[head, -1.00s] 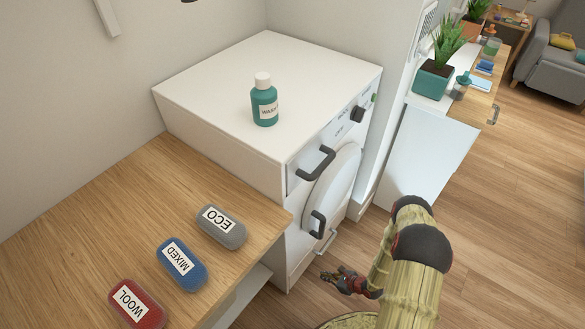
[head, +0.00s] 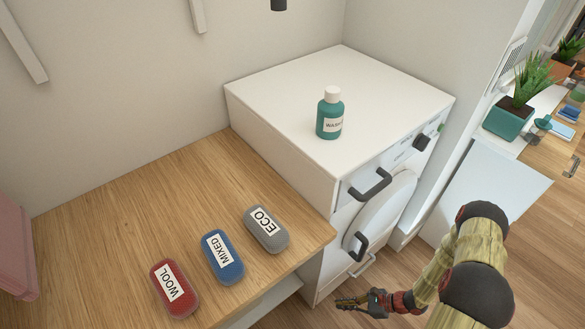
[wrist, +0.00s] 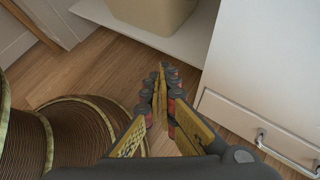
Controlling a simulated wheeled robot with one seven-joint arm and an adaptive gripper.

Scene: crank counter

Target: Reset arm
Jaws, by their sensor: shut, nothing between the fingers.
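My gripper (head: 352,301) is low in front of the white washing machine (head: 290,93) in the head view, just off the counter's front corner. In the wrist view my gripper (wrist: 161,72) has its fingers together, shut and empty, pointing over the wooden floor. My arm bends down at the lower right of the head view. Nothing touches the fingers.
A wooden counter (head: 120,222) holds the WOOL (head: 174,288), MIXED (head: 222,257) and ECO (head: 266,228) blocks. A teal bottle (head: 330,115) stands on the machine. The wrist view shows a drawer handle (wrist: 285,152) at right and a beige bin (wrist: 150,12) ahead.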

